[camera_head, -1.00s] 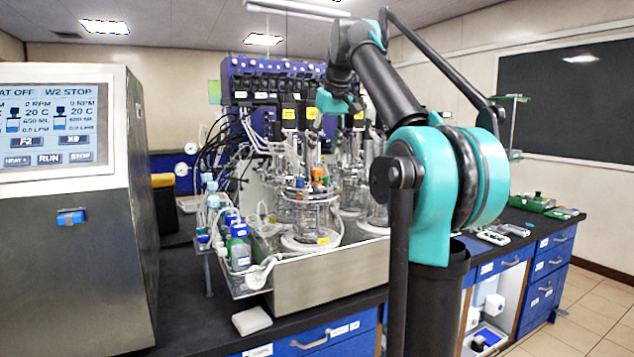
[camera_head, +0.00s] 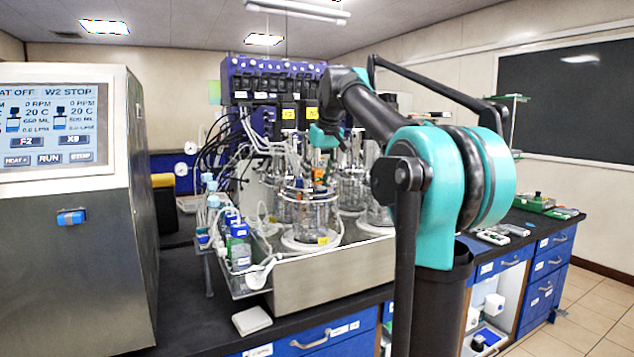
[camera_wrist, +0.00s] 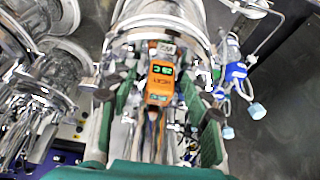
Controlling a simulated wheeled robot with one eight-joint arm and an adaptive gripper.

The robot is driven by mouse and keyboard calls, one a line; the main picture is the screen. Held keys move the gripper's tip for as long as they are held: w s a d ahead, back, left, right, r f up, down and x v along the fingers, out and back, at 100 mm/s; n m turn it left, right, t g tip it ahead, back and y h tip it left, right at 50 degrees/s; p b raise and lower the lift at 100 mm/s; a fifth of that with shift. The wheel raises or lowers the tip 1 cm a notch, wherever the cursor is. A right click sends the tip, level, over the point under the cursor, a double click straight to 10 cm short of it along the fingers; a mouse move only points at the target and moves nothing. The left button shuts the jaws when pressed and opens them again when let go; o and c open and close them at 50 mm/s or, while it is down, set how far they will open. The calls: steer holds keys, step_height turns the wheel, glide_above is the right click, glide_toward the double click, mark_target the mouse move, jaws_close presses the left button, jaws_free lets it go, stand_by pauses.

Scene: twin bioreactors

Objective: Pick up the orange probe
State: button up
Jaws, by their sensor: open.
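The orange probe (camera_wrist: 160,82), a small block with a dark display, stands at the top of a glass vessel (camera_wrist: 160,12). In the wrist view it lies between the two green-padded fingers of my gripper (camera_wrist: 158,92), which is open with a gap on both sides of it. In the head view my gripper (camera_head: 322,158) points down just over the front glass vessel (camera_head: 312,215). Only a small patch of the orange probe (camera_head: 319,174) shows there, partly hidden.
More glass vessels (camera_wrist: 45,85) stand close by, left in the wrist view. Tubes and small bottles (camera_head: 238,245) crowd the left of the metal base (camera_head: 330,275). A blue pump rack (camera_head: 270,75) stands behind. A large control cabinet (camera_head: 65,250) is at the left.

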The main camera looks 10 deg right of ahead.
jaws_close()
steer(key=shift+r, duration=0.1)
stand_by(0.3)
